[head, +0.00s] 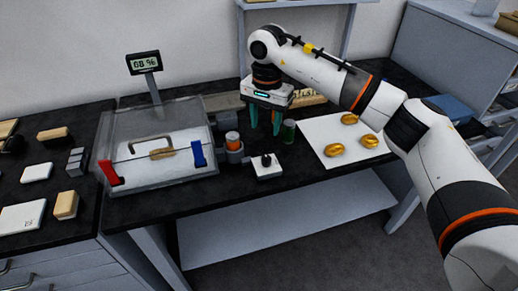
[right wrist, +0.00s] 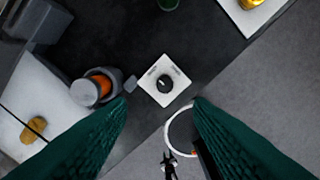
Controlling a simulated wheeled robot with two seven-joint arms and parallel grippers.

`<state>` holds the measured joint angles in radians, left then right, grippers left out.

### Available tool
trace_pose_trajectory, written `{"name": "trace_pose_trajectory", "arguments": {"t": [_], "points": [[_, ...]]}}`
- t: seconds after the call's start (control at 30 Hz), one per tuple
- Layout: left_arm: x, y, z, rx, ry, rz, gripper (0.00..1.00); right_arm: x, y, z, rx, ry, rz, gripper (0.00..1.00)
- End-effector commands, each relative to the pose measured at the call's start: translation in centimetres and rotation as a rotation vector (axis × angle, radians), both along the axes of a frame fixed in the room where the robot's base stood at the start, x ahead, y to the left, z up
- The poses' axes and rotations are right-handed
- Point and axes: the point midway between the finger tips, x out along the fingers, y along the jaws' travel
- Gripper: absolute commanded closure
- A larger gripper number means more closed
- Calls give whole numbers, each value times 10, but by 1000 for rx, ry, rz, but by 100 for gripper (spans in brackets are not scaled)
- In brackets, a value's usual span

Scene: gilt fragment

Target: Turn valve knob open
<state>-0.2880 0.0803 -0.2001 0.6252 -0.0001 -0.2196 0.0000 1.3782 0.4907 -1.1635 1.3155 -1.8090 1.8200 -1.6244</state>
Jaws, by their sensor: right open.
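The valve knob (head: 267,160) is a small black knob on a white square plate (head: 268,172) near the front edge of the dark bench. In the right wrist view the knob (right wrist: 165,84) shows a white pointer mark, and its plate carries small lettering too blurred to read. My right gripper (head: 265,129) has teal fingers, points down and hangs above the bench, behind the knob in the head view. In the right wrist view its fingers (right wrist: 160,103) are apart with nothing between them, and the knob lies just beyond the tips. My left gripper is out of view.
A clear box (head: 160,120) with red and blue clamps stands left of the knob, with a grey canister with an orange band (head: 232,138) beside it. A green cup (head: 289,132) and a white sheet (head: 318,128) with golden pieces lie right. A display (head: 143,62) reads about 68 %.

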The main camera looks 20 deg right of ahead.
Motion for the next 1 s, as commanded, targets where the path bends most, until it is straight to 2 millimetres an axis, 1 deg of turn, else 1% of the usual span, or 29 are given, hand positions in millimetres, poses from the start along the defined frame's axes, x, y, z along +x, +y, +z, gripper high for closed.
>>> {"name": "trace_pose_trajectory", "arguments": {"t": [0.07,0.17,0.3,0.4,0.6,0.7,0.83,1.0], "points": [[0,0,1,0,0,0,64,0,-4,-1,-22,-4,8,53],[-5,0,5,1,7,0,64,-1,-4,-12,-20,-1,8,53],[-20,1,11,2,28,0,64,-1,-4,-38,-18,3,7,53],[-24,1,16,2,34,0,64,-1,-3,-59,-16,2,6,53],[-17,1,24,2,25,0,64,-2,-3,-95,-16,1,6,53],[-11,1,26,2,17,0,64,-1,-3,-106,-15,-1,4,53],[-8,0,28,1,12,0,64,-1,-3,-115,-14,-2,4,53],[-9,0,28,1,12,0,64,-1,-3,-117,-14,-3,5,53]]}}
